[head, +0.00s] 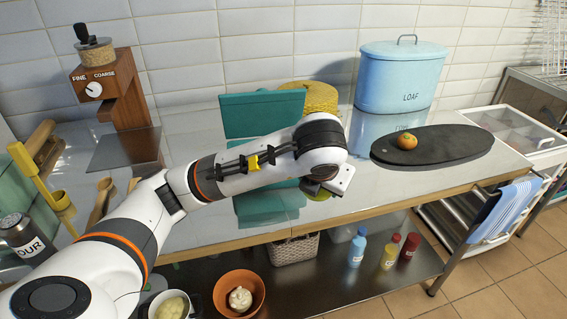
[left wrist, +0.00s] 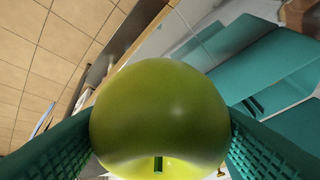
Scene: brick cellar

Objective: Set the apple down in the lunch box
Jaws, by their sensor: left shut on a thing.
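A green apple (left wrist: 160,110) fills the middle of the left wrist view, between the two teal fingers of my left gripper (left wrist: 160,135), which is shut on it. In the head view only a sliver of the apple (head: 319,194) shows below my left gripper (head: 328,186), above the counter's front part. The teal lunch box (head: 262,209) lies on the counter with its lid (head: 262,114) raised at the back; my left arm hides much of it. It also shows at the right of the left wrist view (left wrist: 275,70). My right gripper is not in view.
An orange fruit (head: 408,138) sits on a dark oval board (head: 450,146) at right. A blue LOAF bin (head: 402,78) and yellow basket (head: 312,96) stand behind. A wooden grinder (head: 118,95) stands at left. The steel counter (head: 190,232) has bare room left of the lunch box.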

